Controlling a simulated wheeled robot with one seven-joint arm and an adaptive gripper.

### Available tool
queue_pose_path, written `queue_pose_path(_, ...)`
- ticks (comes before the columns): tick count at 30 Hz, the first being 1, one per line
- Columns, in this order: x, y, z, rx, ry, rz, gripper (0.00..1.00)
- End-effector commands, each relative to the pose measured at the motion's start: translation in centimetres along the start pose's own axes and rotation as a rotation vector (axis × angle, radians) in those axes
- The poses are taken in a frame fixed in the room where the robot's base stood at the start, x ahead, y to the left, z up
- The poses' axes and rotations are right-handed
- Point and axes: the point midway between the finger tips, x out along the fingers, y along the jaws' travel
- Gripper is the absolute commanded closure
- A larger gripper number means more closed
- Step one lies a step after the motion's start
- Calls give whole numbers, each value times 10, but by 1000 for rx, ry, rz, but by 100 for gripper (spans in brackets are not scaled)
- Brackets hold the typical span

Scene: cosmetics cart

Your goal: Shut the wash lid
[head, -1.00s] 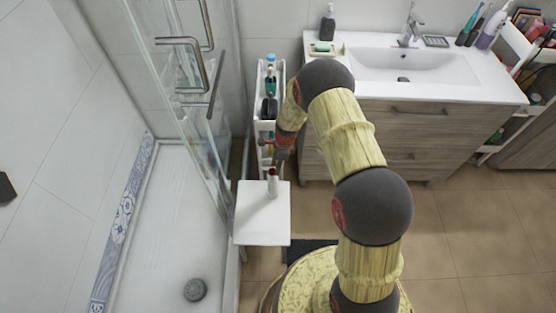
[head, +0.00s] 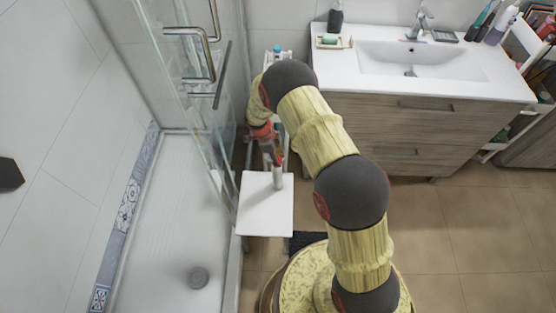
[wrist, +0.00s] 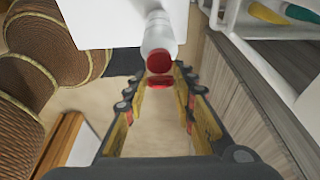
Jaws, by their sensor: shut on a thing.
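The wash bottle (head: 278,178) is pale with a red top and stands upright on a small white stool (head: 264,215) in the head view. In the wrist view the wash bottle (wrist: 158,32) points its round red top toward my gripper, and a second flat red piece, the wash lid (wrist: 158,82), lies at its near edge. My gripper (wrist: 160,78) has its fingertips on either side of this lid, shut on it. In the head view my gripper (head: 274,153) is just behind the bottle, partly hidden by my arm.
A glass shower door (head: 195,110) stands close on the left. A narrow white cart (head: 268,62) behind the stool is mostly hidden by my arm. Tiled floor (head: 460,230) at right is clear.

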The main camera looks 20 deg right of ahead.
Motion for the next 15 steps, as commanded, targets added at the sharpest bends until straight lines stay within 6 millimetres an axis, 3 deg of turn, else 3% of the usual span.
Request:
queue_pose_path(14,2,2,0,-1,15,4,99)
queue_pose_path(15,2,2,0,-1,15,4,74)
